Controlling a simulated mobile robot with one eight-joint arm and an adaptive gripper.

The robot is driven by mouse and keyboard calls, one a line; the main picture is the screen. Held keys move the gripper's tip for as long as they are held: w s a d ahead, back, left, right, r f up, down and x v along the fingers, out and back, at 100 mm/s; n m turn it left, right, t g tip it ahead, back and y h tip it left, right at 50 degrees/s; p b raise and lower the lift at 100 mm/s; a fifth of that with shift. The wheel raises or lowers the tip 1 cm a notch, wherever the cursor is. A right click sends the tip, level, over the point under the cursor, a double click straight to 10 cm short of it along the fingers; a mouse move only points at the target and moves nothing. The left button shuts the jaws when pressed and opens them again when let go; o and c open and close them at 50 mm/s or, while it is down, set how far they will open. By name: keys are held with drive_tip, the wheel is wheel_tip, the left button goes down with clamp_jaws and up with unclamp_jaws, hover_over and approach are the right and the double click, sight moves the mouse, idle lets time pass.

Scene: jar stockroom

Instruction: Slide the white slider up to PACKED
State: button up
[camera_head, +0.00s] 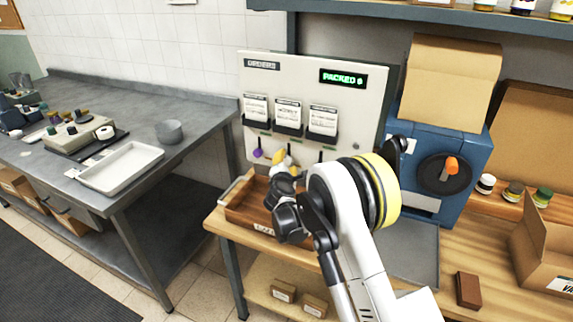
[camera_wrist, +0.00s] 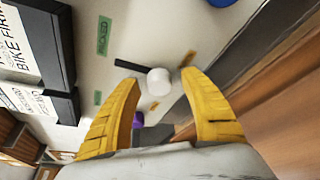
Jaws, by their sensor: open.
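The white slider (camera_wrist: 159,81) is a round white knob on a black slot (camera_wrist: 133,67) in the pale order board (camera_head: 300,72). The knob sits at the slot's end nearer an orange label (camera_wrist: 187,59). The bare slot runs from it toward a green label (camera_wrist: 104,36). My gripper (camera_wrist: 160,77) is open, with its yellow fingertips on either side of the white knob; I cannot tell whether they touch it. In the head view my gripper (camera_head: 281,159) is at the board's lower edge and hides the white slider.
A lit sign (camera_head: 343,78) reads PACKED 0. Card holders (camera_head: 288,128) are above, a wooden tray (camera_head: 237,214) below, and a blue machine (camera_head: 470,150) right.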

sight(287, 146)
drive_tip(key=shift+w, duration=0.15)
clamp_jaws()
drive_tip(key=shift+r, duration=0.1)
wheel_tip(287, 146, up, 5)
drive_tip(key=shift+r+p, duration=0.15)
drive_tip(key=shift+p, duration=0.75)
unclamp_jaws()
